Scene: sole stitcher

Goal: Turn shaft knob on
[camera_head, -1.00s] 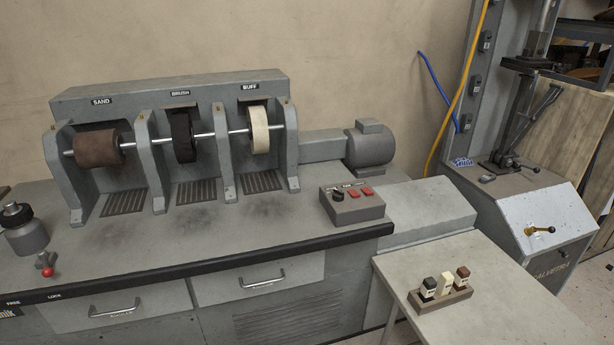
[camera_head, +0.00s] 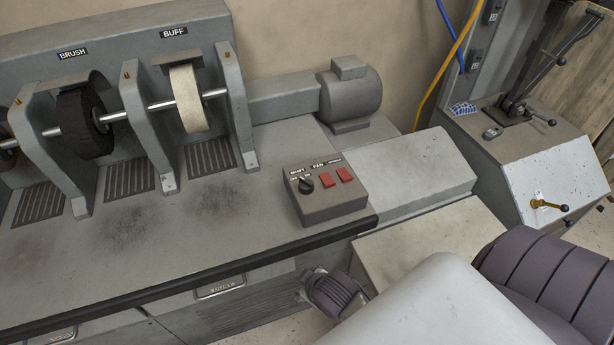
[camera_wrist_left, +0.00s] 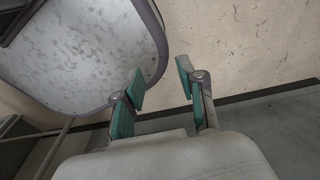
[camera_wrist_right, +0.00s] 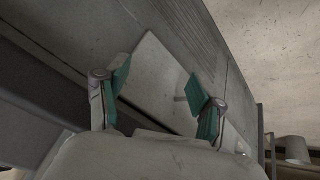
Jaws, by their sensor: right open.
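The shaft knob (camera_head: 307,186) is a small black rotary knob under a SHAFT label on a grey control box (camera_head: 335,208) at the bench's right front. Two red switches (camera_head: 336,176) sit beside it. My right arm comes in at the lower right of the head view, below and in front of the box. In the right wrist view, my right gripper (camera_wrist_right: 157,87) is open and empty, with green pads facing a grey panel. My left gripper (camera_wrist_left: 160,84) is open and empty in the left wrist view; it is outside the head view.
The bench edge (camera_head: 200,282) runs below the box. Brush (camera_head: 85,122) and buff (camera_head: 187,98) wheels stand behind left, and a motor (camera_head: 349,92) behind. A grey cover (camera_head: 408,175) and a machine with a brass lever (camera_head: 545,204) are right. The bench top left of the box is clear.

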